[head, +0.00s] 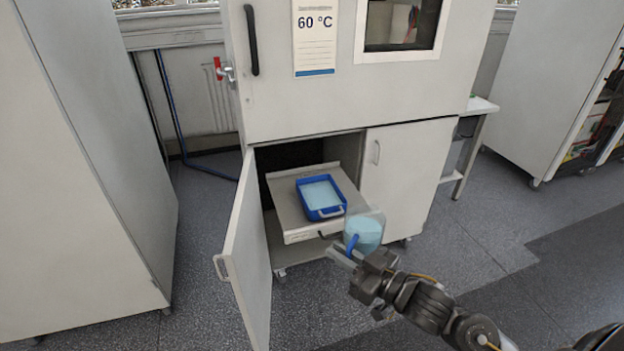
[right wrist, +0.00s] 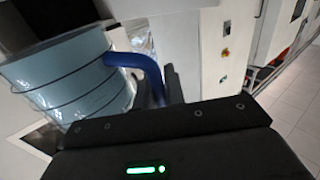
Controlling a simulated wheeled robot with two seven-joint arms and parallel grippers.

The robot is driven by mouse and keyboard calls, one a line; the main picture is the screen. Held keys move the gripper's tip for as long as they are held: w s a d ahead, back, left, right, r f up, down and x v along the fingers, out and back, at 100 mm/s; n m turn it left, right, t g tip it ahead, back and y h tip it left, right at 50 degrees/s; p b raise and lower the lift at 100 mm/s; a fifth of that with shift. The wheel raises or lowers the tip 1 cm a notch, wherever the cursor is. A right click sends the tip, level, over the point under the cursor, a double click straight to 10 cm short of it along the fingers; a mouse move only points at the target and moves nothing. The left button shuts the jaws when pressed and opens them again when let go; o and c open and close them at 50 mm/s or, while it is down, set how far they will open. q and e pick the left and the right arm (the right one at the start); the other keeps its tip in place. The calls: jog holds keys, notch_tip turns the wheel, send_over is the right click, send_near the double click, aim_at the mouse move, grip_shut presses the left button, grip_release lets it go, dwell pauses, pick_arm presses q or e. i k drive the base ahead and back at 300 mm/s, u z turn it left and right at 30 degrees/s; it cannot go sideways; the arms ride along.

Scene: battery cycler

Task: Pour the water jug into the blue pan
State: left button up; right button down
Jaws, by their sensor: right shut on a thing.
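The blue pan (head: 299,187) sits on a pulled-out shelf in the open lower cabinet, with a light blue surface inside it. The clear water jug (head: 367,232), holding light blue water, is just right of the shelf's front corner, apart from the pan in the picture. My right gripper (head: 345,254) is shut on the jug's blue handle (head: 352,243). In the right wrist view the jug (right wrist: 70,75) fills the left side and its blue handle (right wrist: 143,64) reaches to the fingers. The jug looks slightly tilted. My left gripper is out of view.
The grey shelf (head: 300,237) sticks out of the cabinet. The left cabinet door (head: 247,255) stands open; the right door (head: 405,175) is closed. A tall grey cabinet (head: 80,180) stands at the left. The floor (head: 500,240) at the right is clear.

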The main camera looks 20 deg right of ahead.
aim_at(321, 197)
jog(key=i, duration=0.85)
